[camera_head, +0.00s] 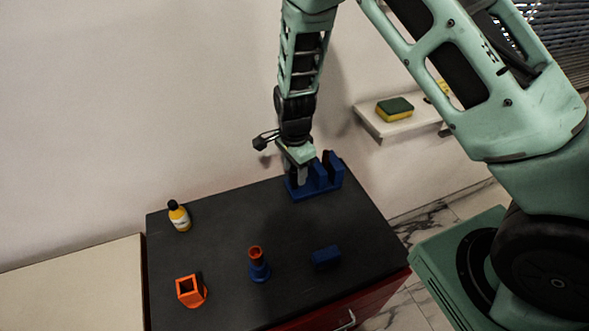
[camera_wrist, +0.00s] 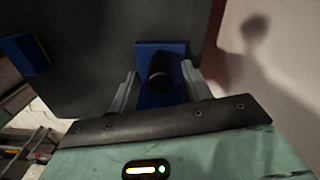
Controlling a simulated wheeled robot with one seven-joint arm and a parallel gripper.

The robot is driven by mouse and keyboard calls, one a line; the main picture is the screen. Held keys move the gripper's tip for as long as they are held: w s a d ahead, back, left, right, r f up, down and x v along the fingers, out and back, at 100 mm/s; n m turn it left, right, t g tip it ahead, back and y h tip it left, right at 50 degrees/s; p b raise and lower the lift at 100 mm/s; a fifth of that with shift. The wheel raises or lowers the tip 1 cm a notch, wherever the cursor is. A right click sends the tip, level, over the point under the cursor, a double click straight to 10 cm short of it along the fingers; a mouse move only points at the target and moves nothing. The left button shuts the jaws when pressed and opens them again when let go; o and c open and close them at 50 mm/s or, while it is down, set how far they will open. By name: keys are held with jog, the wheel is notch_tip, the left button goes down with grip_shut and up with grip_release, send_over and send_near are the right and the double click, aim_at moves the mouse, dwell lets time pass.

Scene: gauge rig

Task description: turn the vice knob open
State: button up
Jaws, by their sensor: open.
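The blue vice (camera_head: 332,172) stands at the back right corner of the dark tabletop, with upright jaws. In the wrist view its blue body (camera_wrist: 147,98) lies below my gripper. A dark rounded knob (camera_wrist: 160,72) shows on it there; in the head view my gripper hides the knob. My gripper (camera_head: 300,176) points down at the vice's left part. In the wrist view the two fingers of my gripper (camera_wrist: 158,80) are apart, one on each side of the knob. I cannot tell whether either finger touches it.
The dark tabletop (camera_head: 215,240) also bears a yellow bottle (camera_head: 179,216), an orange square holder (camera_head: 190,290), a blue stand with an orange ring (camera_head: 258,265) and a blue block (camera_head: 326,257). A wall shelf (camera_head: 385,127) with a sponge (camera_head: 394,108) is to the right.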

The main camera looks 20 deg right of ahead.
jog(key=shift+f, duration=0.7)
jog(key=c, duration=1)
